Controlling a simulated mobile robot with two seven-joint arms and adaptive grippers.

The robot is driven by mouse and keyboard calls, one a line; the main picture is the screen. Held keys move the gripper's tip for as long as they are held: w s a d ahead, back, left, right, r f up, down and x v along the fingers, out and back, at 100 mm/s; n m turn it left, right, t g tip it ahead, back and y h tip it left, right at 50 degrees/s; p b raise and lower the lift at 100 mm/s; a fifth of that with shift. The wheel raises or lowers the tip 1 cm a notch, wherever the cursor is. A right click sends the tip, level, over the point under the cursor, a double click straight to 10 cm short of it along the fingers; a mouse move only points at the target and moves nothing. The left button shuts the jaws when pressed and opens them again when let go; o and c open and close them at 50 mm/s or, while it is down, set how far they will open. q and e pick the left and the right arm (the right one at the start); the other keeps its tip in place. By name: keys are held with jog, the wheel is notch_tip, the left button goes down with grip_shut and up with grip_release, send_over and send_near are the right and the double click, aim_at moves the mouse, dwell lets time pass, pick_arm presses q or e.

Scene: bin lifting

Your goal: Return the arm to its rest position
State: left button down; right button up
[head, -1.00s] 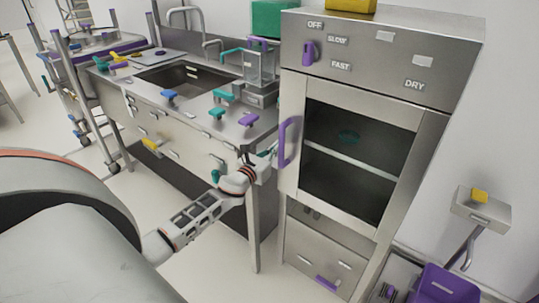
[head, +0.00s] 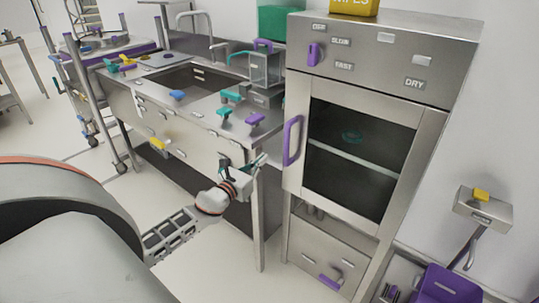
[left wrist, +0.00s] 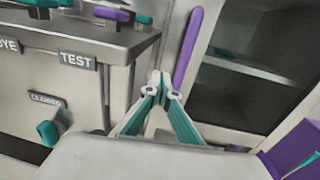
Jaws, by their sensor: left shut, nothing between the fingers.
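My left gripper (head: 262,160) is shut and empty, in front of the counter's right end and left of the cabinet's purple door handle (head: 292,140). In the left wrist view its fingertips (left wrist: 160,76) meet in front of the grey door frame, with the purple handle (left wrist: 187,47) just to the right. I cannot tell from the pictures whether the fingers touch it; in the head view they look apart from it. My left arm reaches in from the lower left. My right gripper is not in view.
The steel cabinet (head: 384,82) with its glass door closed stands right of the counter (head: 200,108) with a sink (head: 185,82). A purple bin (head: 445,285) is at the lower right. A trolley (head: 80,60) stands at the back left. Open floor lies at the lower left.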

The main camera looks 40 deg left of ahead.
pick_arm(q)
jog(key=shift+s, duration=1.3)
jog(key=s+d+f+n+g+h, duration=0.2)
jog(key=s+d+f+n+g, duration=0.2)
jog(key=s+d+f+n, duration=0.95)
jog(key=s+d+f+n+g+h, duration=0.1)
jog(key=s+d+f+n, duration=0.4)
jog(key=d+n, duration=0.3)
jog(key=s+d+f+n+g+h, duration=0.1)
jog(key=s+d+f+n+g, duration=0.1)
jog(key=s+d+f+n, duration=0.2)
jog(key=s+d+n, duration=0.3)
jog(key=d+n, duration=0.1)
jog(key=n, duration=0.1)
jog(key=shift+s+f, duration=0.35)
jog(key=shift+s, duration=0.05)
